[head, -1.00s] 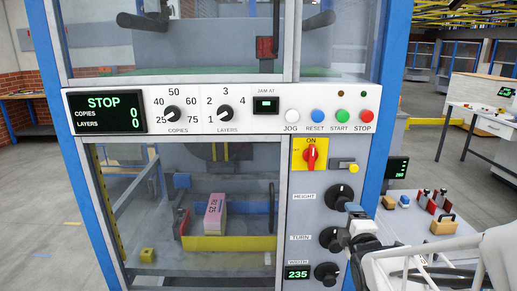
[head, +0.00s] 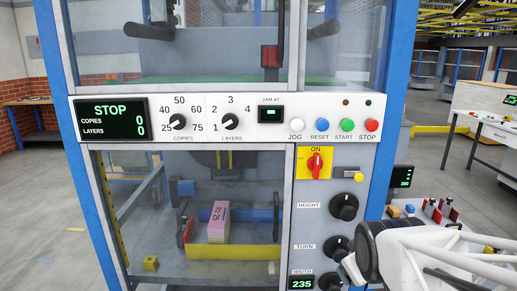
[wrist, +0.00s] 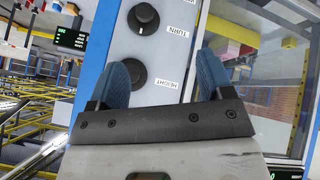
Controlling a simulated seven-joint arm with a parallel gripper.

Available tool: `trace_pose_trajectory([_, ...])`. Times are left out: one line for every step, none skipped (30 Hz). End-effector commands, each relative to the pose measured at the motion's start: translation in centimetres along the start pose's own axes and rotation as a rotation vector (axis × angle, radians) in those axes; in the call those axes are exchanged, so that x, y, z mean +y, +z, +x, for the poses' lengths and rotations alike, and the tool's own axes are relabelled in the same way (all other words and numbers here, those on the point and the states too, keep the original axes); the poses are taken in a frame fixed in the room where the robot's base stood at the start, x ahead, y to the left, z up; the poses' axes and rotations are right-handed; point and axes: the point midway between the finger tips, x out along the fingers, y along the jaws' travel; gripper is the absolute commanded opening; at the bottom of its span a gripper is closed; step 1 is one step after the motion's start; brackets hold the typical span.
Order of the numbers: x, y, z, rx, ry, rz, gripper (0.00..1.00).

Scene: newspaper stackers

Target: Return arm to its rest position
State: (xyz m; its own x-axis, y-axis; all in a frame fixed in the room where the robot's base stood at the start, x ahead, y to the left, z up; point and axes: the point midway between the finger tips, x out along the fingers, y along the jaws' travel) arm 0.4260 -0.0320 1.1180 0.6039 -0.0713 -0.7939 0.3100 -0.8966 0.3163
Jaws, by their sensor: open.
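My gripper (wrist: 162,66) is open and empty in the wrist view. Its two blue fingers point toward the machine's grey control panel, which appears upside down there. Between and beyond the fingers are a black knob (wrist: 132,75) and another black knob (wrist: 143,18), with the TURN and HEIGHT labels. No contact with a knob shows. In the head view my white and black arm (head: 400,255) is at the lower right, in front of the panel's right edge. The fingertips are not clear there.
The blue-framed stacker has a STOP display (head: 112,119), a row of buttons, a red switch (head: 315,162) turned to ON, and a HEIGHT knob (head: 343,206). Behind its window a pink bundle (head: 217,222) stands by a yellow bar (head: 233,251). A side table with red-handled items (head: 437,212) stands at right.

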Motion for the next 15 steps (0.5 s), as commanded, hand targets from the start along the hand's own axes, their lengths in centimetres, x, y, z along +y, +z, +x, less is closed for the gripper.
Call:
trace_pose_trajectory([-0.6,0.5,-1.0,-0.035,-0.022,0.048,0.73])
trace_pose_trajectory([-0.9,0.8,-1.4,-0.06,-0.036,0.079,0.73])
trace_pose_trajectory([-1.4,1.4,-2.2,-0.094,-0.053,0.119,0.73])
trace_pose_trajectory([-1.8,1.8,-2.7,-0.12,-0.065,0.15,0.73])
trace_pose_trajectory([-2.1,2.1,-3.2,-0.145,-0.076,0.181,0.73])
trace_pose_trajectory([-2.5,2.6,-3.9,-0.179,-0.09,0.22,0.73])
trace_pose_trajectory([-2.9,3.0,-4.5,-0.203,-0.099,0.249,0.73])
trace_pose_trajectory([-3.2,3.4,-5.0,-0.228,-0.108,0.275,0.73])
trace_pose_trajectory([-3.6,3.8,-5.6,-0.258,-0.117,0.307,0.73])
trace_pose_trajectory([-3.9,4.1,-6.0,-0.279,-0.123,0.33,0.73])
trace_pose_trajectory([-4.1,4.4,-6.5,-0.3,-0.129,0.35,0.73])
trace_pose_trajectory([-4.4,4.7,-7.0,-0.322,-0.135,0.374,0.73])
trace_pose_trajectory([-4.6,4.9,-7.3,-0.338,-0.139,0.39,0.73])
trace_pose_trajectory([-4.8,5.1,-7.6,-0.352,-0.142,0.404,0.73])
trace_pose_trajectory([-5.0,5.4,-7.9,-0.368,-0.145,0.419,0.73])
